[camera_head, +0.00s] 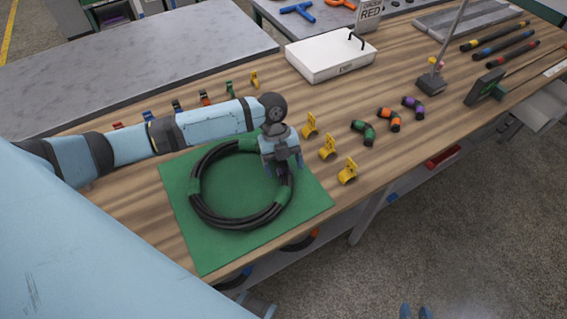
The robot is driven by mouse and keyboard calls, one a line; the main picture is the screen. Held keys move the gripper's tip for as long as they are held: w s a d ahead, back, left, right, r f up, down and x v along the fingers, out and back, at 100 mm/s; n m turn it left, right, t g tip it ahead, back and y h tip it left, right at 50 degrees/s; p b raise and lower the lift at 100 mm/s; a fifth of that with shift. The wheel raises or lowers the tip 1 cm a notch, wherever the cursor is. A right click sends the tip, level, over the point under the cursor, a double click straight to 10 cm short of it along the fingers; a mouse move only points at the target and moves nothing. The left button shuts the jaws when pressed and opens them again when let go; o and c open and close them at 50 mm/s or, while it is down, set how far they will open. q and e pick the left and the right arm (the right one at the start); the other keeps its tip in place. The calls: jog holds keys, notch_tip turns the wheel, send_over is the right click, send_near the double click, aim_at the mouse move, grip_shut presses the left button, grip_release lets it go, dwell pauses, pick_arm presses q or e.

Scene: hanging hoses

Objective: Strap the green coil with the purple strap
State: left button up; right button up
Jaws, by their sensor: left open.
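The green coil (221,222), a black hose ring with green bands, lies flat on a green mat (195,257) on the wooden bench. My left gripper (283,170) is open and points down over the ring's right side, its fingers close to the hose. I cannot tell whether they touch it. No strap is plainly purple; a curved black piece with a purple band (413,106) lies farther right, but I cannot tell that it is a strap. Two blue tips at the bottom edge look like my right gripper (415,312); the rest is cut off.
Yellow clips (328,148) stand right of the mat, near curved pieces with green and orange bands. Small coloured clips (205,98) stand in a row behind my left arm.

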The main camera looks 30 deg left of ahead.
pick_arm(q)
jog(key=v, duration=1.3)
jog(key=shift+r, duration=0.35)
jog(key=shift+s+a, duration=0.1)
jog(key=shift+s, duration=0.05)
